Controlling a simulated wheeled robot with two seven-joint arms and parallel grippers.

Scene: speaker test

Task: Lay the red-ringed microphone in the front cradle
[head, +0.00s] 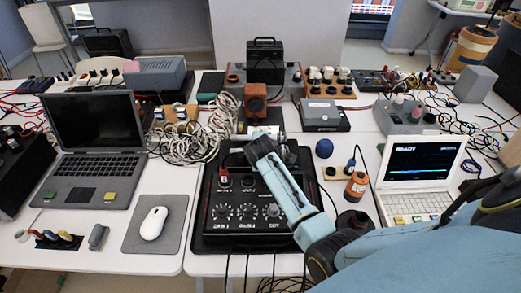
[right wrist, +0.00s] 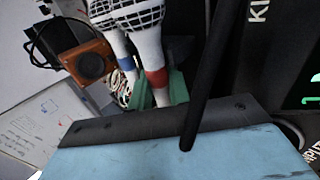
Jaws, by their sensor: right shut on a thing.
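I cannot make out the front cradle clearly in either view. My left gripper is not in view.
An orange speaker box (head: 256,97) stands just behind the gripper; it also shows in the right wrist view (right wrist: 90,64). The black control box (head: 222,238) lies under my arm.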

